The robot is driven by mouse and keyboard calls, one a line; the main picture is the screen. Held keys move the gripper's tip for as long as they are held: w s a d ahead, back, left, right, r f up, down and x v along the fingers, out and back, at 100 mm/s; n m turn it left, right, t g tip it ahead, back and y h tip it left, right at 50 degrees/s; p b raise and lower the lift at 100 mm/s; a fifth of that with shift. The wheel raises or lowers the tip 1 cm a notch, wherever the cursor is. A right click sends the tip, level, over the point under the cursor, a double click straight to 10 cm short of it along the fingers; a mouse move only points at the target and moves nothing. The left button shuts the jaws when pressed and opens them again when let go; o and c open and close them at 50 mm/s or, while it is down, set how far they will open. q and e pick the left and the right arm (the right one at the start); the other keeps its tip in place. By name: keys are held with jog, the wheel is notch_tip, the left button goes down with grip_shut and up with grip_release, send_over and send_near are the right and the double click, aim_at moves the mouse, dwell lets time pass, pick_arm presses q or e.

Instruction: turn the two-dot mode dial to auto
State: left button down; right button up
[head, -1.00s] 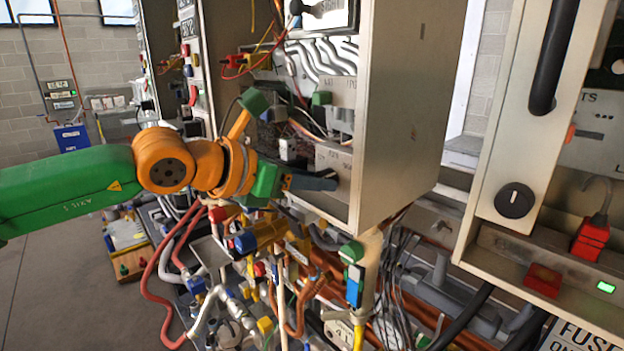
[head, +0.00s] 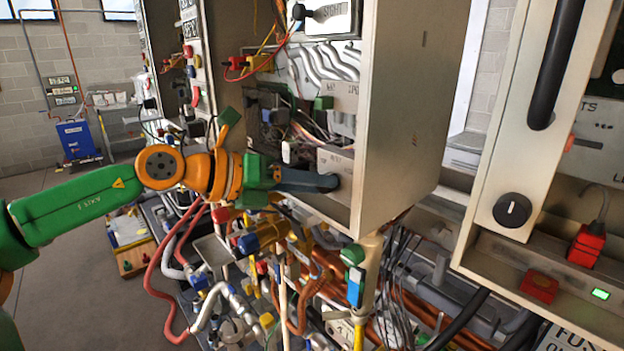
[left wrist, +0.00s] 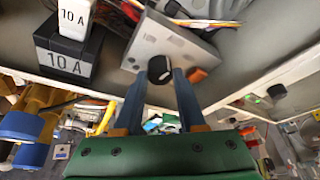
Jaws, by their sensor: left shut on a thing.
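A black round dial (left wrist: 160,68) sits on a grey panel (left wrist: 190,47) inside the open cabinet. My left gripper (left wrist: 160,78) has its two blue-grey fingers on either side of this dial, shut on it. In the head view, my left gripper (head: 328,183) reaches from the left to the panel (head: 336,160) in the cabinet's lower part, and its fingers hide the dial there. I cannot make out dots or the auto mark, so the dial's setting is unclear. My right gripper is not in view.
The cabinet's side wall (head: 405,120) stands just right of the fingers. Another black dial (head: 512,210) is on the cabinet at the right. Pipes, valves and hoses crowd below the gripper.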

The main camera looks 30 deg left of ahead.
pick_arm(q)
jog(key=shift+n+h, duration=0.3)
jog(key=shift+n, duration=0.2)
dwell(0.3)
jog(key=shift+c, duration=2.4)
grip_release()
jog(key=shift+w, duration=0.15)
jog(key=b+v, duration=0.1)
jog(key=v, duration=0.1)
jog(key=b+v, duration=0.1)
jog(key=v, duration=0.1)
jog(key=b+v, duration=0.2)
jog(key=shift+a+f, duration=0.1)
jog(key=shift+f, duration=0.15)
jog(key=shift+s+a+r, duration=0.25)
jog(key=shift+s+r, duration=0.05)
jog(key=shift+s, duration=0.15)
